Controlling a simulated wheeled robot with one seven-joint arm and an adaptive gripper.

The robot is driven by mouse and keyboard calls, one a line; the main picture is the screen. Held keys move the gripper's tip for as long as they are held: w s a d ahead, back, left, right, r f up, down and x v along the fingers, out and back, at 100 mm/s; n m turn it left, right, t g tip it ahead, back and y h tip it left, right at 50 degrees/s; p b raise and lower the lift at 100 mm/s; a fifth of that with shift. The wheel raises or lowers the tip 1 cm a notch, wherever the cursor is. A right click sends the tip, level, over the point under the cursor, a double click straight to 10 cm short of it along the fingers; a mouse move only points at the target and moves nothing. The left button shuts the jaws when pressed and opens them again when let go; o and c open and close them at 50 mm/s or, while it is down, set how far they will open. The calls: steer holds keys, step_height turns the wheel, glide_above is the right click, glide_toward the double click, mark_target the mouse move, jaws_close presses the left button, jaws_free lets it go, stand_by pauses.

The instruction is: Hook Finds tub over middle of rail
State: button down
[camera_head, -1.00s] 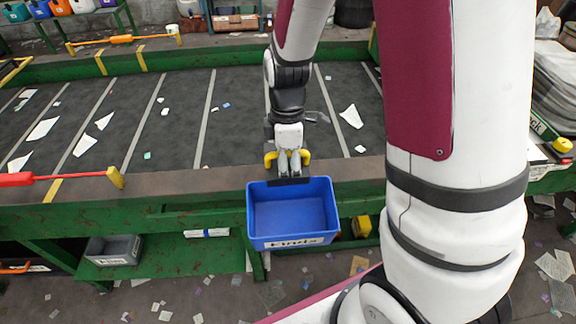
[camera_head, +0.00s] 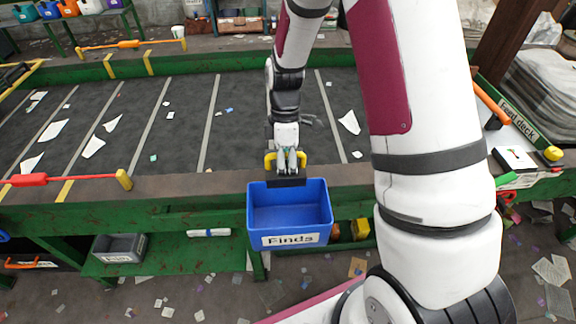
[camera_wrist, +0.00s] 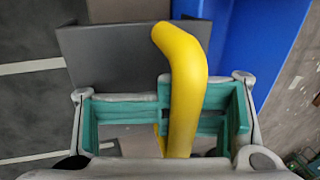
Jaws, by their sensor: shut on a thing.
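The blue Finds tub (camera_head: 318,222) is at the near edge of the belt, its white "Finds" label facing front. It also shows in the wrist view (camera_wrist: 268,35). My gripper (camera_head: 287,167) is shut on the tub's yellow handle (camera_head: 270,162), which runs between the teal finger pads in the wrist view (camera_wrist: 188,95). A dark grey plate (camera_wrist: 115,55) lies between handle and tub. The near rail (camera_head: 200,183) runs across behind the tub's rear side. Whether the plate rests on the rail or hovers over it, I cannot tell.
A red-and-yellow handle bar (camera_head: 75,180) lies along the rail at left. The dark belt (camera_head: 180,120) beyond carries scattered scraps. A grey bin (camera_head: 118,248) stands on the green lower shelf. A feed deck (camera_head: 520,120) is at right.

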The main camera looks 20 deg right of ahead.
mark_target(286, 179)
steer(key=shift+w+f, duration=0.1)
steer(key=shift+f, duration=0.5)
steer(key=shift+f+b, duration=0.8)
steer(key=shift+f, duration=1.15)
jaws_free()
steer(key=shift+f, duration=0.1)
steer(key=shift+c, duration=0.2)
steer(key=shift+r, duration=0.2)
steer(key=shift+o, duration=0.2)
steer(key=shift+r, duration=0.35)
steer(key=shift+r+p, duration=0.6)
steer(key=shift+r, duration=0.45)
